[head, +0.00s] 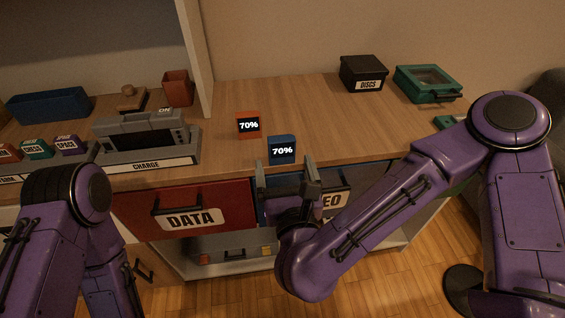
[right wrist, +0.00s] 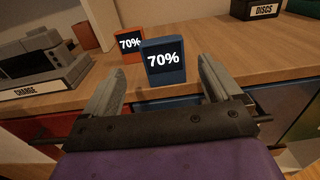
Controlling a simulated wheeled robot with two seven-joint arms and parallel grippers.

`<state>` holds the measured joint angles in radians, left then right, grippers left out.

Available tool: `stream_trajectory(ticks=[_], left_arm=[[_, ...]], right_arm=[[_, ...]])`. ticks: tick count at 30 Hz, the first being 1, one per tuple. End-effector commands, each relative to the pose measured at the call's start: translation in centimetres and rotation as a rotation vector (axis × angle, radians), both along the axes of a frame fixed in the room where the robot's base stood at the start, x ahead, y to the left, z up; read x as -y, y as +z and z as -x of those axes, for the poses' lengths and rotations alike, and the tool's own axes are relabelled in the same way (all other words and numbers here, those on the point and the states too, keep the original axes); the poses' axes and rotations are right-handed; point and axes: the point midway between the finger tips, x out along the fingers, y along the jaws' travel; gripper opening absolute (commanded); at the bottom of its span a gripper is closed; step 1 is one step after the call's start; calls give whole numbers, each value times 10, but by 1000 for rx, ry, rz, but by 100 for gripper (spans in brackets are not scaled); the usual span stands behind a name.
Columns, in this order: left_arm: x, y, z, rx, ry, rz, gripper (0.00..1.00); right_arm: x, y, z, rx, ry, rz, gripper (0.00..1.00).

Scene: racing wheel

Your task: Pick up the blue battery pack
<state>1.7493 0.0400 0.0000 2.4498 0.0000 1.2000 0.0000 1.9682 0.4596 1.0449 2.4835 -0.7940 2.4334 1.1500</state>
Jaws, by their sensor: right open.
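The blue battery pack (head: 282,150) stands upright near the front edge of the wooden desk, its dark face reading 70%. It also shows in the right wrist view (right wrist: 163,62). My right gripper (head: 287,170) is open and empty in front of the desk edge. In the right wrist view its two fingers (right wrist: 158,88) point toward the pack, one to each side, with the pack beyond them. I cannot tell that either finger touches it. My left arm comes in at the left, but its gripper is out of view.
A red battery pack (head: 248,125) stands just behind and left of the blue one. A grey charger (head: 150,140) marked CHARGE is farther left. A black DISCS box (head: 363,73) and a green case (head: 427,83) are at the back right. A red DATA drawer (head: 188,208) is below.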

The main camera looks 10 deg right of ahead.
Motion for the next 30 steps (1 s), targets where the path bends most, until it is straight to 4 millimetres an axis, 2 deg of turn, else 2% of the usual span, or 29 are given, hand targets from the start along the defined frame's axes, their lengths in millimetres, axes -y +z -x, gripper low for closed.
stream_trajectory(ticks=[1,4,6,11,18,21,26,27,29,30], left_arm=[[0,-25,0,0,0,0,92],[0,-43,0,0,0,0,92],[0,-26,0,0,0,0,92],[0,-22,0,1,0,-1,92],[0,-14,0,0,0,0,92],[0,-14,0,0,0,0,92],[0,-15,0,0,0,0,92],[0,-15,0,0,0,0,92],[0,-15,0,0,0,0,92],[0,-15,0,0,0,0,92]], right_arm=[[2,-13,-4,2,-3,-6,92],[4,-10,-11,5,3,-7,92],[3,3,-24,1,2,-4,92],[3,3,-41,1,4,-3,92],[5,4,-82,1,3,-2,92],[5,3,-89,2,5,-3,92],[4,2,-89,2,6,-3,92],[4,2,-89,2,6,-3,85],[4,2,-89,2,6,-3,65],[4,2,-89,2,6,-2,52]])
